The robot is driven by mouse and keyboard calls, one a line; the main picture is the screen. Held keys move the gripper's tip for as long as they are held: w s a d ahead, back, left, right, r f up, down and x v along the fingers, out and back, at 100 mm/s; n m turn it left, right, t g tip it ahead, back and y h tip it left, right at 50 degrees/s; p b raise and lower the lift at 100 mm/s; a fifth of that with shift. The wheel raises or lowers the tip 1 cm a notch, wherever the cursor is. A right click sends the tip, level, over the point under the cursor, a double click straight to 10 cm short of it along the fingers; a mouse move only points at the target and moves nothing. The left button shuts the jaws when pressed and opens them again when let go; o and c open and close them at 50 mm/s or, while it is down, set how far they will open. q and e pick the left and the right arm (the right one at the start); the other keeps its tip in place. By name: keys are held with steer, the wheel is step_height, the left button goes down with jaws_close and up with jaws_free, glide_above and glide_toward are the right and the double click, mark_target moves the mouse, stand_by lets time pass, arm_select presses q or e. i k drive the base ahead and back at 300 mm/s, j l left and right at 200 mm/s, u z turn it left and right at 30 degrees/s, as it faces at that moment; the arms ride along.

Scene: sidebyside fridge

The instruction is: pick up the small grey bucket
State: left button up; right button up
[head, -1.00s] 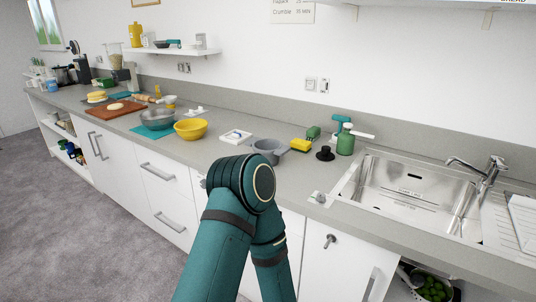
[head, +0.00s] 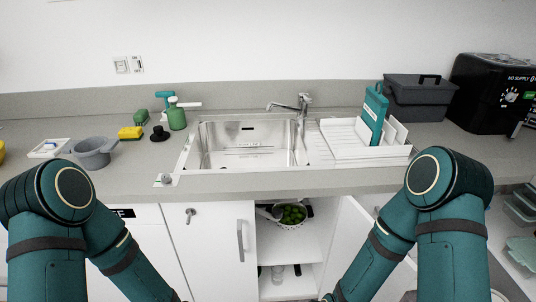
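A small grey round vessel (head: 93,154) with a side handle stands on the counter at the left in the head view, just beyond my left arm's elbow. It looks upright. I cannot tell for sure whether it is the small grey bucket. A larger dark grey box-shaped container (head: 418,112) with a black handle stands at the back right of the counter. My two arms show in the lower corners, and both run down out of the picture. Neither gripper is in view, so what they hold is hidden.
The sink (head: 248,146) and tap (head: 300,104) are in the middle. A green spray bottle (head: 176,114), yellow sponge (head: 130,133) and black plug (head: 160,134) stand left of it. A dish rack (head: 345,140) and black machine (head: 492,95) are right. An open cupboard (head: 285,245) lies below.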

mark_target(93, 152)
steer(key=j+z, duration=0.2)
steer(key=j, duration=0.5)
steer(key=j+z, duration=0.2)
steer(key=j, duration=0.55)
steer(key=j+z, duration=0.2)
steer(key=j, duration=0.5)
steer(key=k+j+z, duration=0.2)
steer(key=j, duration=0.5)
steer(key=i, duration=0.1)
